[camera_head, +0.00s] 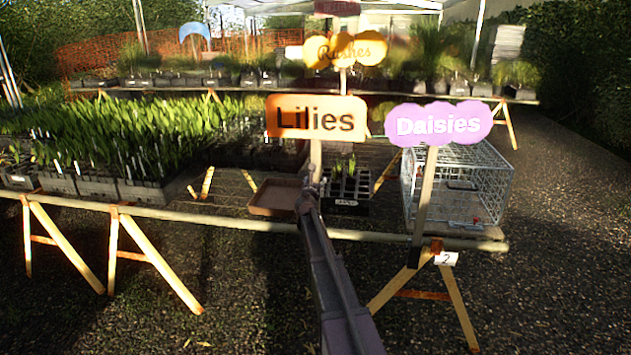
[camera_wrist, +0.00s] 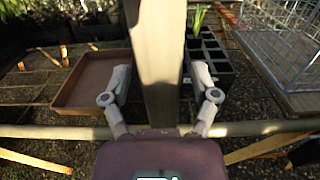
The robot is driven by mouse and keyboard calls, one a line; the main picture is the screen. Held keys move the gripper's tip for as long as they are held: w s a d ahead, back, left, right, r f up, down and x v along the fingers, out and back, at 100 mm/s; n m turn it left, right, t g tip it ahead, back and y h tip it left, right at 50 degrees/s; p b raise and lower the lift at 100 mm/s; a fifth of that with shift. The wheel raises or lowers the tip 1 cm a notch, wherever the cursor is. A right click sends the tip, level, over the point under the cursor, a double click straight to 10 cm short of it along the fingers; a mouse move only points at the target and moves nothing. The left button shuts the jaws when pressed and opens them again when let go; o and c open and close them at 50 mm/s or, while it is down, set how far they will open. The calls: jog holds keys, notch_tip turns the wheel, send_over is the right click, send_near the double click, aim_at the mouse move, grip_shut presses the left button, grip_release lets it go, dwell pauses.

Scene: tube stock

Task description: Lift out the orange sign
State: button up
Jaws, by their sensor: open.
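The orange sign (camera_head: 316,117) reads "Lilies" and stands upright on a wooden post at the front table's edge in the head view. Its post (camera_wrist: 158,70) fills the middle of the wrist view, and the sign's face is out of that view. My gripper (camera_wrist: 160,88) is open, with one finger on each side of the post. Small gaps seem to show between the fingers and the post, though contact is hard to tell. In the head view my arm reaches up to the post's lower part and hides its foot.
A purple "Daisies" sign (camera_head: 438,124) and a wire cage (camera_head: 480,180) stand to the right. A brown tray (camera_head: 274,197) lies left of the post, and a black cell tray (camera_head: 346,192) right of it. Seedling trays (camera_head: 95,187) fill the table's left. A table rail (camera_head: 240,224) runs in front.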

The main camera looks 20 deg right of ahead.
aim_at(315, 149)
grip_shut()
dwell(0.3)
jog(key=shift+r+p, duration=6.25)
jog(key=shift+p, duration=0.05)
